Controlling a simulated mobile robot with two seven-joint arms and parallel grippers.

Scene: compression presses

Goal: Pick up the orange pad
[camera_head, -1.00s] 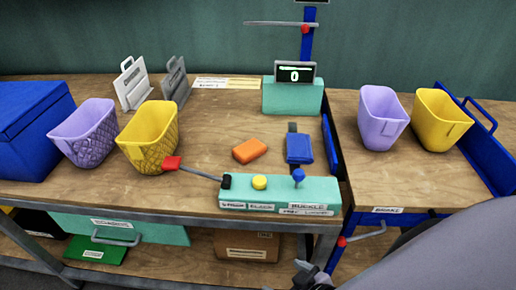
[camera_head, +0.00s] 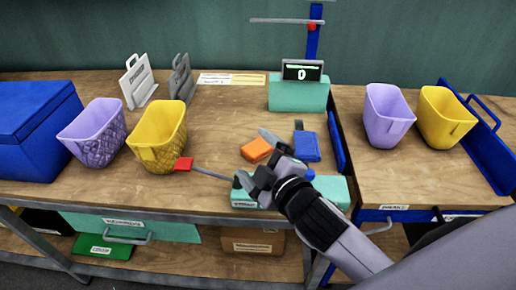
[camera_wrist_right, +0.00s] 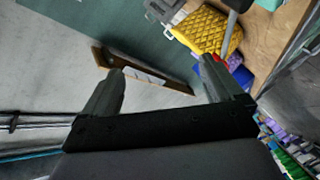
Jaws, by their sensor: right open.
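The orange pad (camera_head: 256,149) lies flat on the wooden bench, left of a blue pad (camera_head: 307,146). My right gripper (camera_head: 256,160) reaches in from the lower right, near the orange pad on its front side. It is open and empty; its two spread fingers also show in the wrist view (camera_wrist_right: 160,70). The orange pad cannot be made out in the wrist view. Whether the gripper touches the pad cannot be told. My left gripper is not in view.
A teal control box (camera_head: 333,190) is partly hidden behind my right arm. A red-ended lever (camera_head: 184,164) sticks out left of it. A yellow basket (camera_head: 160,135) and a purple basket (camera_head: 95,135) stand left. A teal display unit (camera_head: 298,94) stands behind the pads.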

